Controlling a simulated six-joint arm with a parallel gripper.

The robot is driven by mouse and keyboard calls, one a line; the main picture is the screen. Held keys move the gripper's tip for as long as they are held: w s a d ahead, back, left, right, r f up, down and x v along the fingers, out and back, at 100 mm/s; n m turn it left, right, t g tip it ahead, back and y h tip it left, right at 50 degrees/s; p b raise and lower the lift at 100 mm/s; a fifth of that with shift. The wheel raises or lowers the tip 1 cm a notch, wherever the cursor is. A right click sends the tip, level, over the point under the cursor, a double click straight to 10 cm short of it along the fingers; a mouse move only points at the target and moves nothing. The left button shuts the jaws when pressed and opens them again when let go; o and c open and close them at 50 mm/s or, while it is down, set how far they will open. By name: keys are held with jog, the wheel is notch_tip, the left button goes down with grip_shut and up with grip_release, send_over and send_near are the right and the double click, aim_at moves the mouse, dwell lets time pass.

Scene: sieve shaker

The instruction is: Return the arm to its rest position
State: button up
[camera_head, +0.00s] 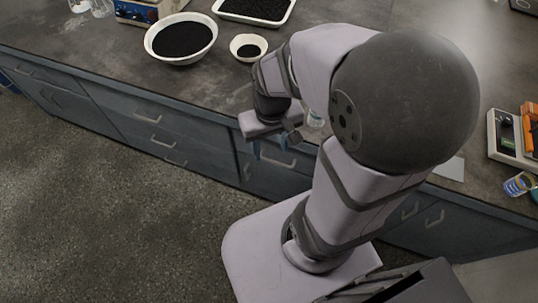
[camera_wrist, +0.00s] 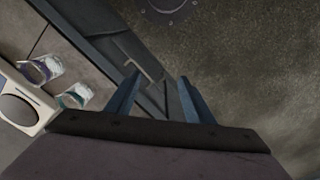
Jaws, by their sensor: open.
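My gripper (camera_wrist: 158,88) shows in the wrist view with its two blue fingers spread apart and nothing between them. Beyond the fingers are the drawer fronts and the floor. In the head view my arm is folded at the bench's front edge, and the gripper (camera_head: 268,150) hangs down in front of the drawers. Much of it is hidden by my own wrist. It is apart from the vessels on the bench.
On the bench (camera_head: 62,40) stand a large bowl of black material (camera_head: 182,38), a smaller bowl (camera_head: 248,47) and a white tray (camera_head: 255,10). An orange-and-white device (camera_head: 510,135) and a jar (camera_head: 519,184) are at the right. The floor (camera_head: 100,210) at left is clear.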

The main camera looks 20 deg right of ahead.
jog(key=shift+s+a+f+n, duration=0.15)
jog(key=shift+s+a, duration=0.25)
jog(key=shift+s, duration=0.2)
jog(key=shift+s+a+f+n, duration=0.15)
jog(key=shift+s+a, duration=0.2)
jog(key=shift+s, duration=0.2)
jog(key=shift+r, duration=0.15)
notch_tip(320, 180, down, 12)
jog(key=b, duration=1.2)
